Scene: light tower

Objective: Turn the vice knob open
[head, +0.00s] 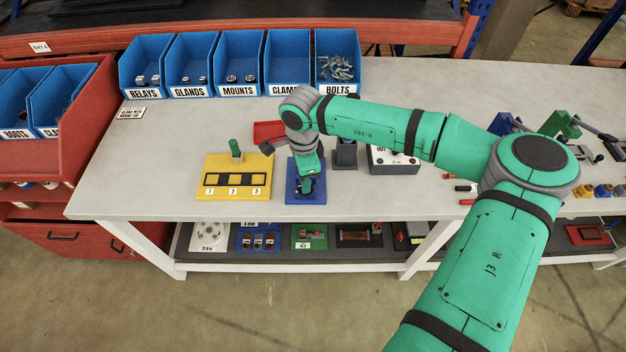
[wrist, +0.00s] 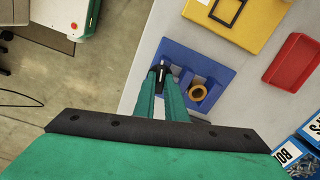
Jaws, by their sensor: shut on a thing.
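The vice is a blue fixture on a square blue base (head: 319,200) near the front edge of the table, partly hidden under my arm. In the wrist view the blue base (wrist: 216,70) carries a black knob (wrist: 161,74) with a pale line on it. A brass-coloured ring (wrist: 197,92) sits in the blue fixture to the right of the knob. My gripper (head: 306,187) points down over the base. In the wrist view its green fingers (wrist: 161,80) are shut on the knob, one on each side.
A yellow block (head: 232,192) with slots marked 1, 2, 3 stands close on the left. A red tray (head: 268,130) lies behind. A grey box (head: 394,162) stands to the right. Blue labelled bins (head: 240,70) line the back. The table is clear at front left.

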